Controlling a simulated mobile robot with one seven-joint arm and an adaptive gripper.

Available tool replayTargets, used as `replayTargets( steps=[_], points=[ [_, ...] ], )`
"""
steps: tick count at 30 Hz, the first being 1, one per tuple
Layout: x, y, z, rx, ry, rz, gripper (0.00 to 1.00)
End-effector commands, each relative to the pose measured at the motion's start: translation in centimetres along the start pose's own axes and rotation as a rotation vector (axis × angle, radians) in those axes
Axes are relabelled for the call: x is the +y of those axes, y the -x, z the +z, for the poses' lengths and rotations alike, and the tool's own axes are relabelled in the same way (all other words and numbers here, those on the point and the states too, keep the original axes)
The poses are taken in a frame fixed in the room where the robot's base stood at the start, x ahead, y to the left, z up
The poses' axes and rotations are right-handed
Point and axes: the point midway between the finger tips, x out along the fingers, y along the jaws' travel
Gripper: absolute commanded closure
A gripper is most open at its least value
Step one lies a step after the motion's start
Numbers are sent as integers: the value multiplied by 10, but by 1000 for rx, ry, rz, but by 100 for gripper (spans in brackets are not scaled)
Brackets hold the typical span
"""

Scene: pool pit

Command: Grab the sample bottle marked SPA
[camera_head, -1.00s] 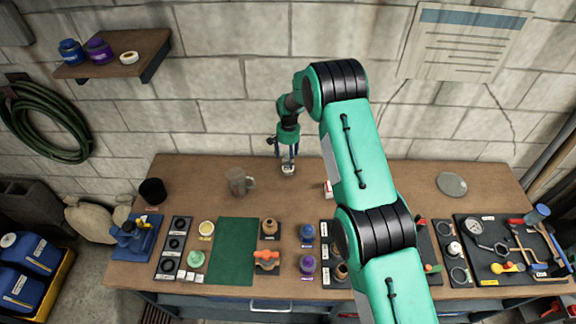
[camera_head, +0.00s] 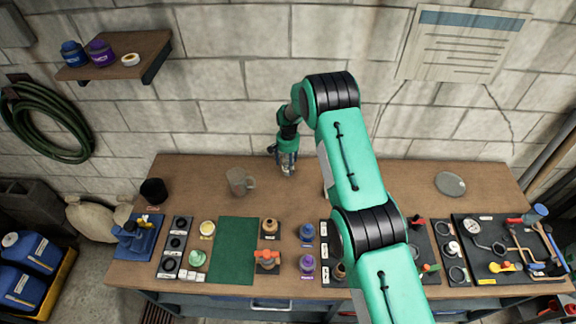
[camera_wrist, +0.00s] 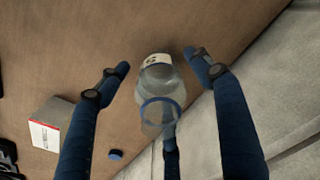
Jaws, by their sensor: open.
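A clear bottle (camera_wrist: 158,78) with a pale label at one end and a blue ring lies in view between my fingers in the wrist view; the label's letters are too small to read. My gripper (camera_wrist: 160,64) is open, with fingers on either side of the bottle and a further finger below it in the picture. I cannot tell whether any finger touches it. In the head view my gripper (camera_head: 286,167) is low over the back of the bench, and its fingers mostly hide the bottle.
A mug (camera_head: 238,182) stands left of my gripper on the wooden bench (camera_head: 200,172). A white box with a red mark (camera_wrist: 48,124) and a small blue disc (camera_wrist: 116,155) are near the bottle. The block wall (camera_head: 230,90) rises behind. Trays and jars fill the bench front.

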Motion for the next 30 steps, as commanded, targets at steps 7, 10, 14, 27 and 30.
replayTargets(
  steps=[7,10,14,27,30],
  points=[
    [0,0,0,0,0,0,34],
    [0,0,0,0,0,0,50],
    [0,0,0,0,0,0,76],
    [0,1,0,0,0,0,87],
    [0,1,0,0,0,0,87]
  ],
)
